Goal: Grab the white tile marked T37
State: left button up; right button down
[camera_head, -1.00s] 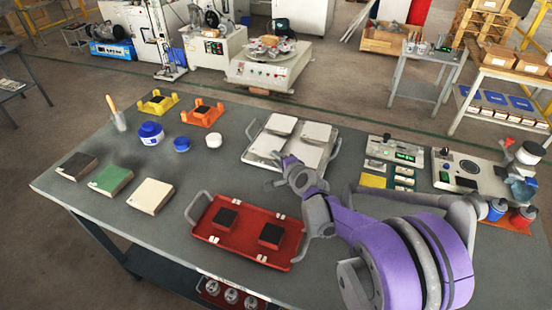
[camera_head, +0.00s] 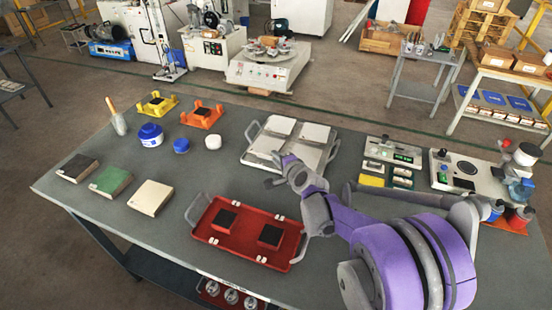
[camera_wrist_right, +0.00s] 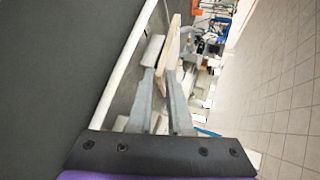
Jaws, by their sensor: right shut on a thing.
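A pale tray (camera_head: 246,157) on the table holds several white tiles, among them a back left tile (camera_head: 281,126), a back right tile (camera_head: 314,135) and a front left tile (camera_head: 266,145). My right gripper (camera_head: 278,169) is at the tray's front edge. In the right wrist view its fingers (camera_wrist_right: 164,72) are shut on a white tile (camera_wrist_right: 173,42), seen nearly edge-on. Another pale tile (camera_wrist_right: 153,49) is beside the left finger. I cannot read any tile marking, so I cannot tell which is T37. My left gripper is not in view.
Black (camera_head: 77,167), green (camera_head: 110,180) and cream (camera_head: 150,197) blocks lie at the left. Blue containers (camera_head: 150,135) stand behind them. Instruments (camera_head: 470,172) crowd the right.

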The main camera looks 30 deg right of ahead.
jog(key=shift+r, duration=0.65)
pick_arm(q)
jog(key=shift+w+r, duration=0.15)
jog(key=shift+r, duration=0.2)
pick_arm(e)
jog(key=shift+w+f, duration=0.1)
pick_arm(q)
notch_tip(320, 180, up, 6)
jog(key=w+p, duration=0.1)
jog(key=p, duration=0.4)
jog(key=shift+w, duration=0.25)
pick_arm(e)
jog(key=v, duration=1.5)
jog(key=shift+f, duration=0.4)
